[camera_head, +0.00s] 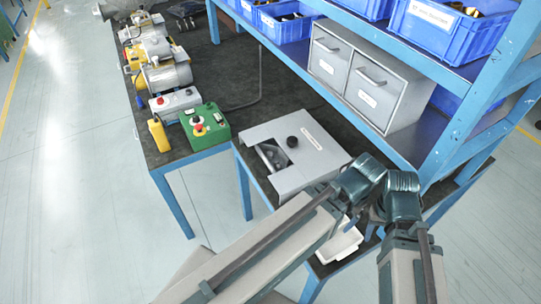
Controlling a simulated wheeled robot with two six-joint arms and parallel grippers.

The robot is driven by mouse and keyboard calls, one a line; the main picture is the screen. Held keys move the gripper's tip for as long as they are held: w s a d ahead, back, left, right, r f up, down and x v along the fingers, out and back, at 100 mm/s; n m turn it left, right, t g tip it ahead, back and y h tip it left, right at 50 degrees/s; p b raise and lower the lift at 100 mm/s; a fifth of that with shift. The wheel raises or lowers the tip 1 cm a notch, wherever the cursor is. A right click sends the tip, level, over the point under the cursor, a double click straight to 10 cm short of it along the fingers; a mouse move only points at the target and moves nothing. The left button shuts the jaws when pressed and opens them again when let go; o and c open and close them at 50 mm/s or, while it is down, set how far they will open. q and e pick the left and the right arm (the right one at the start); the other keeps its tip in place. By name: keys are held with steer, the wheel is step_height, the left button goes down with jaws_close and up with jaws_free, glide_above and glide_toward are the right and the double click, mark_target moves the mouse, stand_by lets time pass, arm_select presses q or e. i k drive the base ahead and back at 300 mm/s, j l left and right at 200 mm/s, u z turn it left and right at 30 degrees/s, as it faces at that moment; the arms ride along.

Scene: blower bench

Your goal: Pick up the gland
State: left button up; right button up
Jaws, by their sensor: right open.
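I cannot pick out the gland for certain. A grey box (318,160) stands on the dark bench with a black round knob-like piece (292,142) on its top. Small dark parts (272,155) lie in the box's opening. A white tray (340,246) sits at the near end of the bench, partly hidden by my arms. My right gripper (376,213) is open beside the tray, mostly hidden behind its own wrist. My left arm reaches in from the lower left to the same spot; its gripper is largely hidden.
A green control box (205,125) with a red button, a yellow pendant (159,134) and several motors line the left bench. A blue shelf frame (468,115) with a grey drawer cabinet (365,80) and blue bins (437,28) rises close on the right. The wrists are close together.

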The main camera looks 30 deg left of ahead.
mark_target(277, 165)
steer(key=j+z, duration=0.2)
steer(key=j, duration=0.2)
steer(key=k+j+z, duration=0.25)
steer(key=j+z, duration=0.2)
steer(key=j, duration=0.25)
steer(key=k+j+z, duration=0.2)
steer(key=j, duration=0.15)
